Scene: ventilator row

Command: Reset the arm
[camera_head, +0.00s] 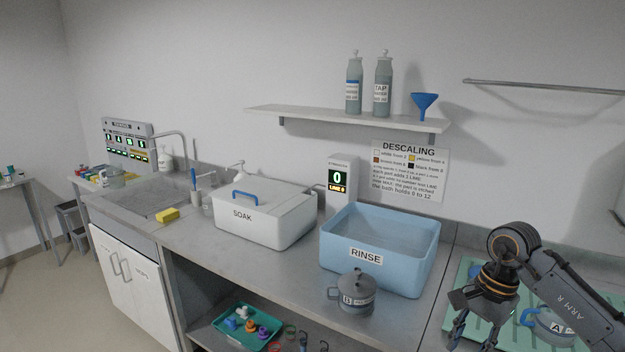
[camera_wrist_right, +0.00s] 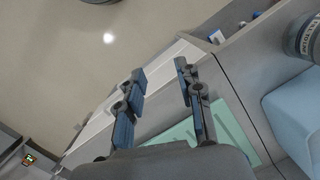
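My right arm, marked ARM R (camera_head: 560,299), comes in from the right edge in the head view. Its gripper (camera_head: 472,340) points down beside the green mat at the right end of the counter. In the right wrist view the two fingers (camera_wrist_right: 160,70) stand apart with nothing between them. Floor, the counter's front edge and part of the green mat (camera_wrist_right: 183,132) show beyond them. My left arm and gripper are not in view.
A grey lidded pot B (camera_head: 351,294) stands before the blue RINSE tub (camera_head: 345,257). Pot A (camera_head: 548,325) on the green mat (camera_head: 460,285) is partly behind my arm. The white SOAK box (camera_head: 262,222) stands left. Below is a tray (camera_head: 222,322) of small parts.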

